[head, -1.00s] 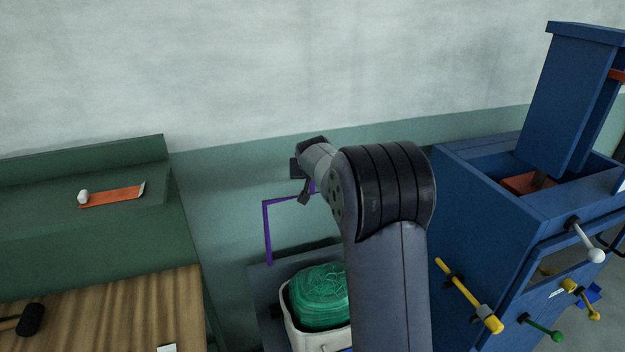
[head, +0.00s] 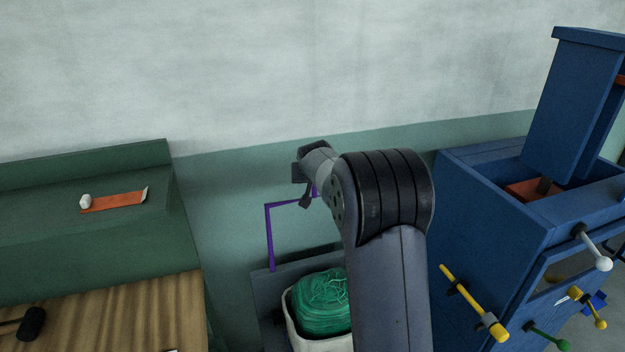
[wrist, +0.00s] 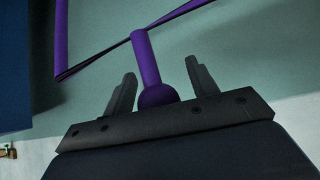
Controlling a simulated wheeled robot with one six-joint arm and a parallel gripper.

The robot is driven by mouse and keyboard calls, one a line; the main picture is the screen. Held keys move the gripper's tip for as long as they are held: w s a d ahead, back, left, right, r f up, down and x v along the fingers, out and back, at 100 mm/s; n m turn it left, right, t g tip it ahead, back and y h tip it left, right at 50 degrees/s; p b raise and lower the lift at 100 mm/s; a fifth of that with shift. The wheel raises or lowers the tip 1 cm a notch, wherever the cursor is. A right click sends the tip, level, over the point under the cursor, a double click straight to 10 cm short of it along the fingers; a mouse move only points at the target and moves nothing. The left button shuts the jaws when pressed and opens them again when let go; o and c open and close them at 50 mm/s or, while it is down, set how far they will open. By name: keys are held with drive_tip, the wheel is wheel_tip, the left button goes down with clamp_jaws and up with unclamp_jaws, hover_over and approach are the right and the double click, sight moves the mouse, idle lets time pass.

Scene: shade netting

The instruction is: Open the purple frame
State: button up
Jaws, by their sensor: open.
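The purple frame (head: 269,238) stands by the green wall band, behind a white bin; its left upright and part of its top bar show in the head view. My arm hides its right side. In the wrist view the frame (wrist: 62,40) shows as purple bars, and a purple rod with a rounded end (wrist: 147,62) reaches between my fingers. My gripper (wrist: 160,85) is open, with one finger on each side of the rod; I cannot tell whether either touches it. In the head view my gripper (head: 303,180) is at the frame's top bar, partly hidden.
The white bin (head: 305,343) holds green netting (head: 322,302). A blue machine (head: 490,235) with a yellow lever (head: 472,300) and other knobs stands at right. A green bench (head: 85,240) with a wooden top (head: 120,315) is at left, bearing an orange strip (head: 115,202).

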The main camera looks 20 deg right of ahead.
drive_tip(key=shift+s+r, duration=0.1)
drive_tip(key=shift+r, duration=0.05)
drive_tip(key=b+v, duration=0.2)
drive_tip(key=v, duration=0.8)
drive_tip(key=shift+s, duration=0.25)
drive_tip(key=shift+w+r, duration=0.1)
drive_tip(key=p+x, duration=0.2)
drive_tip(key=x, duration=0.8)
drive_tip(key=shift+w, duration=0.25)
drive_tip(key=shift+s+f, duration=0.1)
drive_tip(key=shift+f, duration=0.1)
drive_tip(key=shift+r, duration=0.1)
